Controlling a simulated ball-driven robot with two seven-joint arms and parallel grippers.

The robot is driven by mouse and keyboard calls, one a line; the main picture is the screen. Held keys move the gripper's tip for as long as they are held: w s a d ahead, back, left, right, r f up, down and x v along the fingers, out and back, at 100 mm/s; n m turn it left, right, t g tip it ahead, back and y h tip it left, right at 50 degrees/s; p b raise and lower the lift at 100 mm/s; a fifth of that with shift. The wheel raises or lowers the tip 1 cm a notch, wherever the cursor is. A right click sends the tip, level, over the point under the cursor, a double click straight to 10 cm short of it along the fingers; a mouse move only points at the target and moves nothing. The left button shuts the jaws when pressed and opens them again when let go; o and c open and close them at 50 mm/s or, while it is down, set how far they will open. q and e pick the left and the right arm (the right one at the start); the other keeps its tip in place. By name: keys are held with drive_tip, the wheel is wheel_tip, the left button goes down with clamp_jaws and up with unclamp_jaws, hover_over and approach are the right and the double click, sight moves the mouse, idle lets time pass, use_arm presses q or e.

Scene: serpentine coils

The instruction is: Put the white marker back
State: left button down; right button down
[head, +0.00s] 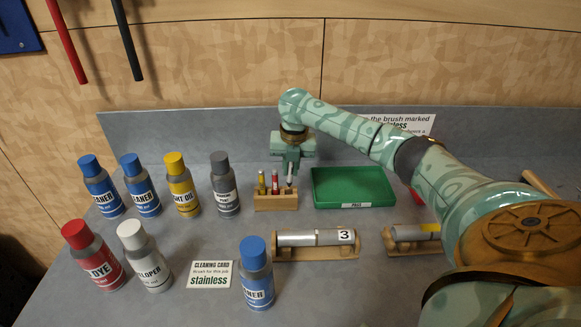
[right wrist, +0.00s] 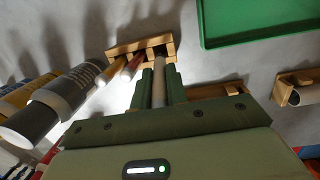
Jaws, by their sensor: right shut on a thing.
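My right gripper (head: 289,170) is shut on the white marker (head: 289,181) and points down over the right end of a small wooden marker block (head: 276,202). A yellow marker (head: 262,182) and a red marker (head: 275,182) stand in the block to the left. In the right wrist view the white marker (right wrist: 159,82) lies between the two green fingers (right wrist: 160,90), its far end at the rightmost slot of the block (right wrist: 122,51). I cannot tell how deep it sits in the slot. My left gripper is not in view.
A green tray (head: 353,204) stands close right of the block. A grey-capped bottle (head: 224,186) stands to its left, with several other bottles. In front are a cylinder marked 3 (head: 314,238) on a wooden cradle, a blue-capped bottle (head: 257,276) and a cleaning card (head: 209,274).

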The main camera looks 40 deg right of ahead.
sight(290, 183)
drive_tip(key=shift+f+p, duration=0.15)
drive_tip(key=shift+p, duration=0.35)
drive_tip(key=shift+f, duration=0.2)
idle(0.3)
drive_tip(key=shift+f+b, duration=1)
drive_tip(key=shift+f, duration=1.4)
drive_tip(key=c, duration=1.3)
unclamp_jaws()
drive_tip(key=shift+a, duration=0.1)
drive_tip(key=r+p, duration=0.2)
drive_tip(key=r, duration=0.3)
drive_tip(key=s+r+p, duration=0.1)
drive_tip(key=r, duration=0.4)
drive_tip(key=s+r+p, duration=0.1)
drive_tip(key=r+p, duration=0.1)
drive_tip(key=r, duration=0.4)
drive_tip(key=shift+a+r+p, duration=0.1)
drive_tip(key=shift+a+p, duration=0.05)
drive_tip(key=shift+p, duration=0.15)
